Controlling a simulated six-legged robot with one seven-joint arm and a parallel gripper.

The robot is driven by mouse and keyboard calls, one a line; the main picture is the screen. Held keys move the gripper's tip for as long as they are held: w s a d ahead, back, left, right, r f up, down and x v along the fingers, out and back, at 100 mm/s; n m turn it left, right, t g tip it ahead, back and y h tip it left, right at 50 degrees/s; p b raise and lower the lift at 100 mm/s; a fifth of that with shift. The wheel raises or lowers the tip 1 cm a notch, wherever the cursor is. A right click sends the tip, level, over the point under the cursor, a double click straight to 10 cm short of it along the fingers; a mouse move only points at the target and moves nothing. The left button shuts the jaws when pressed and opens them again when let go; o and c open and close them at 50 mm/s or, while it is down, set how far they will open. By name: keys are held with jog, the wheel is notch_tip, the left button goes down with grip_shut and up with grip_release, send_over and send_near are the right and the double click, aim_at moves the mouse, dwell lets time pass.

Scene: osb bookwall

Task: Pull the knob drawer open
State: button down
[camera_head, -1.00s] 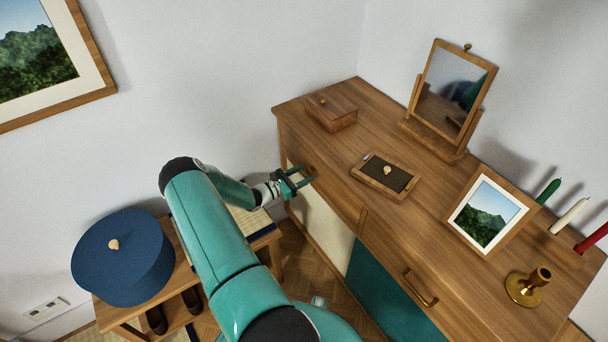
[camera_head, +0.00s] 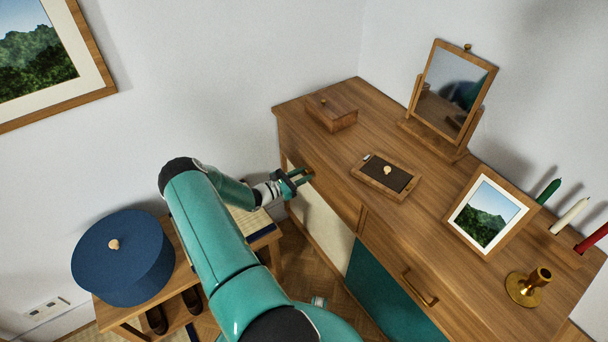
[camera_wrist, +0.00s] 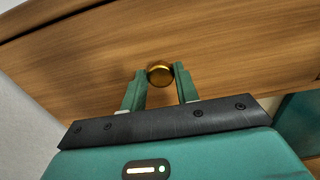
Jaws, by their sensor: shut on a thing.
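The knob drawer (camera_head: 338,193) is the left drawer in the front of the wooden dresser, and its front looks flush with the dresser. Its round brass knob (camera_wrist: 160,74) shows in the wrist view between the tips of my two green fingers. My gripper (camera_wrist: 158,78) is shut on the knob, one finger on each side. In the head view my gripper (camera_head: 306,175) is at the drawer front, just below the dresser top, and the fingers mostly hide the knob.
The dresser top (camera_head: 345,140) bears a wooden box (camera_head: 332,113), a small tray (camera_head: 370,184), a mirror (camera_head: 458,90), a picture frame (camera_head: 488,215) and a brass candlestick (camera_head: 524,288). A blue round box (camera_head: 122,258) stands on a low bench left of my arm.

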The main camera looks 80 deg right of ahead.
jog(key=v, duration=2.2)
jog(key=shift+w, duration=0.15)
jog(key=c, duration=1.1)
grip_release()
jog(key=shift+a, duration=0.1)
jog(key=v, duration=1.3)
jog(key=shift+w+a, duration=0.2)
jog(key=shift+w, duration=0.1)
